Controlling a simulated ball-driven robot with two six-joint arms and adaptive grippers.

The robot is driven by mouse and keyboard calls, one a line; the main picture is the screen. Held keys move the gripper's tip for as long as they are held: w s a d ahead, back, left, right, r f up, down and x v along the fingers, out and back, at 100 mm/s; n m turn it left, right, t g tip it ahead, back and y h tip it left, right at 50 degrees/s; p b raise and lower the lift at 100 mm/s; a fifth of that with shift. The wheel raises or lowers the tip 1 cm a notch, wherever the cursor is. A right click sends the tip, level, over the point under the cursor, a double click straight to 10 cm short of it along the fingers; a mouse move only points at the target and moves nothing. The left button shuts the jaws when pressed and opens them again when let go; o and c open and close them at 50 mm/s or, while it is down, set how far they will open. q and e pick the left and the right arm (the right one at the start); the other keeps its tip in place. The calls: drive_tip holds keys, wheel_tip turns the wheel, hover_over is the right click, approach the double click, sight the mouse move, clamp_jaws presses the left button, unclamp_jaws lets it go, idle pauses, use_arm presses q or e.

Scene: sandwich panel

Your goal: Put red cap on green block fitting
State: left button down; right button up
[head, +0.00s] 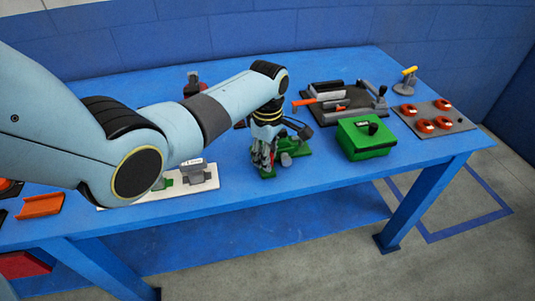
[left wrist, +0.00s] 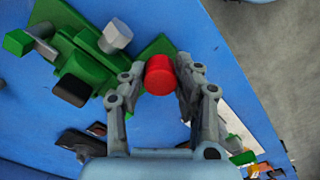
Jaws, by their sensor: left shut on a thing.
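The red cap (left wrist: 160,74) is between the fingers of my left gripper (left wrist: 158,82) in the left wrist view. My left gripper (head: 264,168) is shut on it and points down beside the green block fitting (head: 295,152). In the head view the gripper hides the cap and part of the fitting. The green block fitting (left wrist: 95,60), with grey and black parts on a green base, is left of the cap in the left wrist view. I cannot tell whether cap and fitting touch. My right gripper is not in view.
A green box (head: 365,145) with a black handle stands to the right. Behind it is a dark plate with an orange-handled clamp (head: 325,100). A grey plate (head: 450,128) with orange rings lies far right. A white board (head: 205,196) lies left; blue table (head: 335,185) is clear in front.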

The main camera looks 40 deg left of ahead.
use_arm(q)
drive_tip(key=shift+f, duration=0.5)
idle(0.9)
drive_tip(key=shift+f, duration=0.35)
idle(0.4)
drive_tip(key=c, duration=0.9)
unclamp_jaws()
drive_tip(key=shift+o, duration=0.3)
drive_tip(key=shift+o, duration=1.3)
drive_tip(key=shift+r, duration=0.2)
